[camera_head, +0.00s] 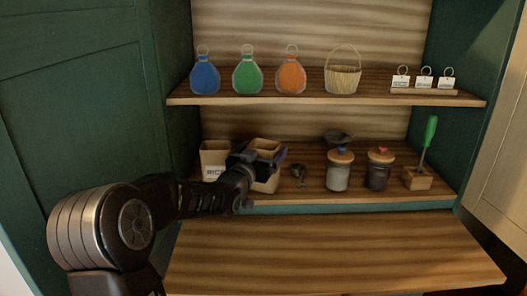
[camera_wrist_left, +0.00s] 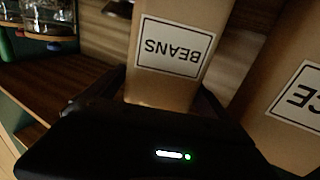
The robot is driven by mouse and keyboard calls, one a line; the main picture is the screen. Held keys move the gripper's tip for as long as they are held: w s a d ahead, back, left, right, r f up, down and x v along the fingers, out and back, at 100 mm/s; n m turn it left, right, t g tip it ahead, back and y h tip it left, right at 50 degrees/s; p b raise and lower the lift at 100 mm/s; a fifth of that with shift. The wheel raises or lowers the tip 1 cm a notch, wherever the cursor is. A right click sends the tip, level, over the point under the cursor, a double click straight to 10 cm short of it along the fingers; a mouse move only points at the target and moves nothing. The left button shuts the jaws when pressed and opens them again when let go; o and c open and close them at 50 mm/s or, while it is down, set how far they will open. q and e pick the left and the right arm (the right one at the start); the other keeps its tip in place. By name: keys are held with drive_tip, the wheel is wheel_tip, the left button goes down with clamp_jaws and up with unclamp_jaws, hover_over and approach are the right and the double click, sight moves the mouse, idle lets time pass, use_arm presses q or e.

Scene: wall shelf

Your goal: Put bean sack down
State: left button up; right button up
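The bean sack (camera_head: 266,181) is a tan paper bag at the lower shelf, just right of the rice sack (camera_head: 214,158). In the left wrist view the bean sack (camera_wrist_left: 172,50) shows its BEANS label upside down. My left gripper (camera_head: 262,158) reaches in from the left with its fingers on both sides of the sack, close against it. The gripper body hides part of the sack. I cannot tell whether its base touches the shelf. The rice sack's label (camera_wrist_left: 301,94) shows partly at the right. My right gripper is not in view.
The counter (camera_head: 330,250) below is clear.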

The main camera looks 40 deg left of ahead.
use_arm(q)
drive_tip(key=shift+o, duration=0.6)
drive_tip(key=shift+r, duration=0.15)
drive_tip(key=shift+s, duration=0.25)
drive_tip(key=b+v, duration=0.1)
drive_tip(key=v, duration=1)
drive_tip(key=shift+s, duration=0.25)
drive_tip(key=shift+d, duration=0.1)
drive_tip(key=shift+c, duration=0.2)
idle(0.3)
